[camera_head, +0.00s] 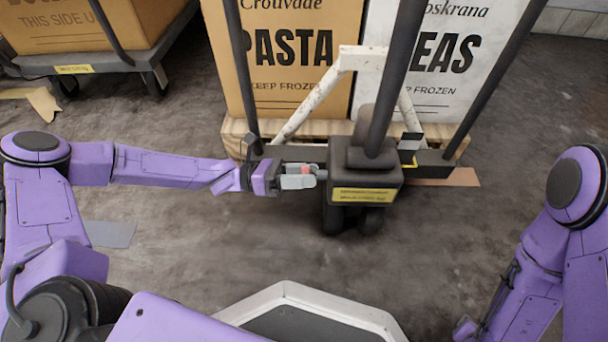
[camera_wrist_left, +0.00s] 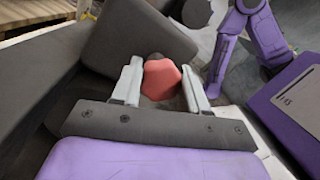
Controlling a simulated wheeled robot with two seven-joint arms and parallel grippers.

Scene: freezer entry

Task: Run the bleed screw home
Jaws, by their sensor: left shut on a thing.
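The bleed screw has a red faceted head (camera_wrist_left: 161,80), which in the head view shows as a small red spot (camera_head: 307,169) at the left side of the pallet truck's dark pump housing (camera_head: 362,185). My left gripper (camera_head: 313,176) reaches in from the left and is shut on this red head. In the left wrist view the pale fingers of my left gripper (camera_wrist_left: 163,86) stand on either side of it. A dark stub shows just behind the head; the thread is hidden. My right arm shows at the right of the head view, but its fingers are not visible.
The pallet truck's dark handle bar (camera_head: 393,75) rises from the housing. Behind stand a brown pasta carton (camera_head: 285,75) and a white carton (camera_head: 425,100) on a wooden pallet (camera_head: 235,130). A cart (camera_head: 100,62) with a carton stands at upper left. Floor between is mostly clear.

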